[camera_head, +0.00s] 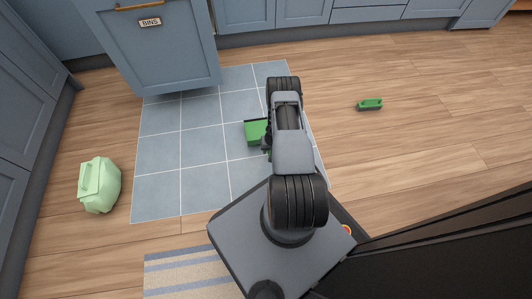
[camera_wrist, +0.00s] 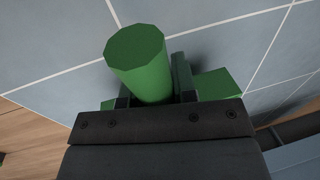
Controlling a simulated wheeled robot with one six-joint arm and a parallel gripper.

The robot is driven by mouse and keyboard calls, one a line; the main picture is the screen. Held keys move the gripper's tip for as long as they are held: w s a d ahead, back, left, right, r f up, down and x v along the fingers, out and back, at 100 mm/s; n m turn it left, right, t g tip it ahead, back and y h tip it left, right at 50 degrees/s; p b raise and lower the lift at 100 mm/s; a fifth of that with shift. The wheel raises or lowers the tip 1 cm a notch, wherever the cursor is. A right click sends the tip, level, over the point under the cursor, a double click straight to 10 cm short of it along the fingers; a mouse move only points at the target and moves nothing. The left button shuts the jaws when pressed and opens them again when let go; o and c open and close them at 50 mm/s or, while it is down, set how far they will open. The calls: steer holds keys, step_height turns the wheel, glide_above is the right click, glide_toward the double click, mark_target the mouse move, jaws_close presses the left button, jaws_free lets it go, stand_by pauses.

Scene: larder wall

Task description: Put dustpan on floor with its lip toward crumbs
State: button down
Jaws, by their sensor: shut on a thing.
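The green dustpan (camera_head: 255,130) shows in the head view just left of my arm, over the blue-grey tiles; part of it is hidden behind the arm. My gripper (camera_head: 267,147) is at its right side, mostly covered by my wrist. In the wrist view my gripper (camera_wrist: 152,92) is shut on the dustpan's round green handle (camera_wrist: 138,62), with a finger on each side. I cannot tell whether the dustpan touches the floor. I cannot make out any crumbs in either view.
A green brush (camera_head: 370,104) lies on the wood floor to the right. A blue cabinet front labelled BINS (camera_head: 155,50) juts out over the tiles' far edge. A striped rug (camera_head: 185,270) lies near my base.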

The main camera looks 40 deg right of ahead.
steer(key=shift+w+f, duration=0.2)
steer(key=shift+f, duration=0.05)
steer(key=f+b, duration=0.3)
steer(key=f, duration=0.1)
steer(key=shift+w+b, duration=0.3)
steer(key=shift+r, duration=0.2)
steer(key=c, duration=0.9)
jaws_free()
steer(key=shift+f, duration=0.1)
